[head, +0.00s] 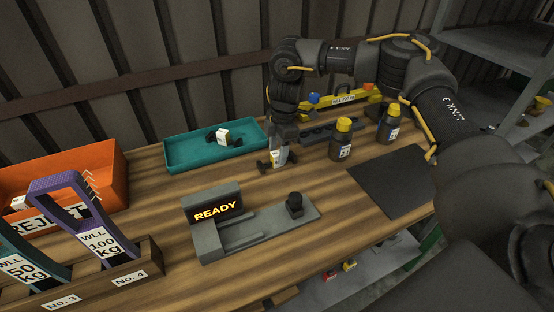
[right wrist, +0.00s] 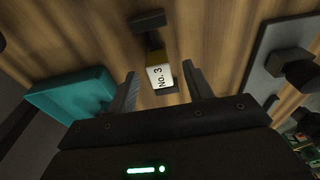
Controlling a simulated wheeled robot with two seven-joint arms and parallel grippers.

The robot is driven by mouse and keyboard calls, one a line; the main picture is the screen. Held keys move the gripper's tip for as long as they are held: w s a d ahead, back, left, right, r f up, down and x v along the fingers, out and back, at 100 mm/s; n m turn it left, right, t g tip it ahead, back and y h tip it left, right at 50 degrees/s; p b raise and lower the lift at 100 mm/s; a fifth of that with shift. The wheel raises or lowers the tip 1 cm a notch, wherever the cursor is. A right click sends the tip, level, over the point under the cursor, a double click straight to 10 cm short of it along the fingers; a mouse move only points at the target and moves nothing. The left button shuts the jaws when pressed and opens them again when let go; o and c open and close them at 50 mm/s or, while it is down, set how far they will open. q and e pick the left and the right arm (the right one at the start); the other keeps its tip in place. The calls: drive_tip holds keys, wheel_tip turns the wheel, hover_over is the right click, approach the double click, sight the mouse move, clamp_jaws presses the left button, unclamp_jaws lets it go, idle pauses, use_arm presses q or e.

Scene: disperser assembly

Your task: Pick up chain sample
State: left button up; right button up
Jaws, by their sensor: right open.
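A chain sample (right wrist: 160,78) with dark ends and a white tag reading No. 3 lies on the wooden table. In the head view the sample (head: 277,158) shows beneath my right gripper (head: 284,142), partly hidden by it. My right gripper is open and points down; in the right wrist view its fingers (right wrist: 159,85) stand to either side of the tagged part, with gaps visible. Another dark sample with a white tag (head: 222,138) lies in the teal tray (head: 181,161). My left gripper is out of view.
A grey device (head: 208,240) reading READY stands in front. Two yellow-capped bottles (head: 342,140) (head: 388,124) and a dark mat (head: 385,183) are to the right. An orange REJECT bin (head: 100,160) and a rack with labelled 50 kg and 100 kg pieces (head: 135,272) are left.

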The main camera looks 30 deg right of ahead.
wheel_tip(320, 180, down, 2)
drive_tip(key=shift+a+f, duration=0.1)
drive_tip(key=shift+f, duration=0.35)
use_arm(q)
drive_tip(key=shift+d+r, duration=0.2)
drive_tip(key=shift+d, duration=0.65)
use_arm(e)
drive_tip(key=shift+c, duration=0.4)
drive_tip(key=c, duration=0.5)
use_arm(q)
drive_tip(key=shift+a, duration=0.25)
use_arm(e)
drive_tip(key=shift+r, duration=0.1)
clamp_jaws()
